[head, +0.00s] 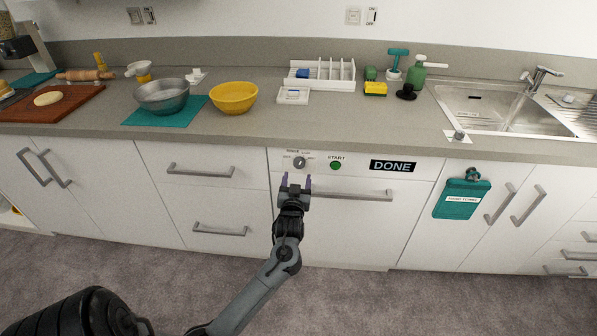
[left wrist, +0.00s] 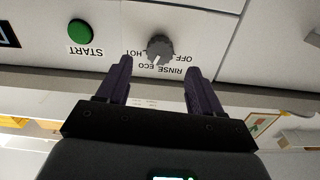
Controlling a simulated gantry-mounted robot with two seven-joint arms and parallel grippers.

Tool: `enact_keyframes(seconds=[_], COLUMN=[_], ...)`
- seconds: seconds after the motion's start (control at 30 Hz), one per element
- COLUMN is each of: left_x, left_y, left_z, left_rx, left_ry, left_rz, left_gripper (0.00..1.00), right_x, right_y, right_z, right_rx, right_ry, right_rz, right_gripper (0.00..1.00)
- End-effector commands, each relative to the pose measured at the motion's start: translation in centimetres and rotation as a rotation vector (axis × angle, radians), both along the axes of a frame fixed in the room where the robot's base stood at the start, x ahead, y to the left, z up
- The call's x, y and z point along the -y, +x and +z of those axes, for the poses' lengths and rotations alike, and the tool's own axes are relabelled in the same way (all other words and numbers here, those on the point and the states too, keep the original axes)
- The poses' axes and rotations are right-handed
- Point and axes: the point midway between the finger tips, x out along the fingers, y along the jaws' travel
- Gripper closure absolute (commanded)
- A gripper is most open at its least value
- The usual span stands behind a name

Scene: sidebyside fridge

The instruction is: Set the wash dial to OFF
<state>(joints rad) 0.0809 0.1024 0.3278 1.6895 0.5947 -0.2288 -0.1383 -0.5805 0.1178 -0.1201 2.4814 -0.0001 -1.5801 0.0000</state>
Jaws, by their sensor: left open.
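The wash dial (head: 299,162) is a small grey knob on the white front panel of the dishwasher, left of the green START button. In the left wrist view the dial (left wrist: 160,46) appears upside down, with OFF, RINSE, ECO and HOT printed around it. Its pointer seems to face the ECO side, but it is too small to be sure. My left gripper (head: 295,183) is open and empty just below the dial in the head view. Its dark fingers (left wrist: 159,68) point toward the panel, one on each side of the dial, apart from it. My right gripper is out of view.
The START button (head: 336,165) and a DONE display (head: 392,166) are right of the dial. The dishwasher handle (head: 352,195) runs below, close to my gripper. The counter (head: 300,125) overhangs above.

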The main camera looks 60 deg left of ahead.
Motion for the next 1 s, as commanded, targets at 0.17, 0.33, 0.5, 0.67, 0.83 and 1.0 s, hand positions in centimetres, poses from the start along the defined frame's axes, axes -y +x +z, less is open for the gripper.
enact_keyframes(seconds=[0.17, 0.33, 0.5, 0.67, 0.83, 1.0], left_x=[-2.4, -4.0, -4.8, -5.0, -5.0, -5.0], left_y=[1.8, 3.0, 3.6, 3.8, 3.8, 3.8], left_z=[-0.1, -0.1, -0.1, 0.0, 0.0, 0.0], left_rx=[0.002, 0.001, 0.000, 0.000, 0.000, -0.001], left_ry=[0.001, 0.001, 0.000, -0.001, -0.001, -0.001], left_rz=[0.002, 0.001, 0.000, 0.000, 0.001, 0.001], left_gripper=[0.34, 0.34, 0.34, 0.34, 0.34, 0.59], right_x=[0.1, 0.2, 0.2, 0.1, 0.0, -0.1], right_y=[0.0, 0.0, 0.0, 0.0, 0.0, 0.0], right_z=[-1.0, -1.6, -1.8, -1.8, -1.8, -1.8], right_rx=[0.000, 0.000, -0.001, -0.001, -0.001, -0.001], right_ry=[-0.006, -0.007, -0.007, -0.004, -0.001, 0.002], right_rz=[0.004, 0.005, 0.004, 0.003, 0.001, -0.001], right_gripper=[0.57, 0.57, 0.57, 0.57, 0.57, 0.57])
